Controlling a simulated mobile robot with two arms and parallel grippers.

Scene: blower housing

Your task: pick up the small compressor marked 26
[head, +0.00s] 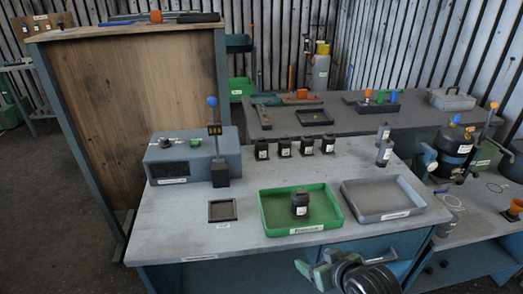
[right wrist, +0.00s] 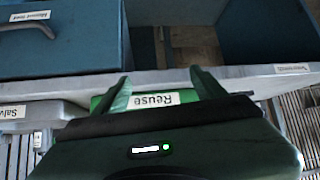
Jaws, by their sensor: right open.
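Several small black compressors with white labels, one of them here (head: 284,147), stand in a row at the back of the bench. Another small black compressor (head: 300,204) stands upright in the green tray (head: 267,215). The numbers on their labels are too small to read, so I cannot tell which is marked 26. My right gripper (head: 314,262) is open and empty at the bench's front edge, in front of the green tray. In the right wrist view its two fingers (right wrist: 165,85) stand apart, with the tray's "Reuse" label between them. My left gripper is not in view.
A grey tray (head: 421,208) sits right of the green one. A grey-blue box (head: 165,180) and a post with a blue knob (head: 216,140) stand at the left, near a small square plate (head: 222,210).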

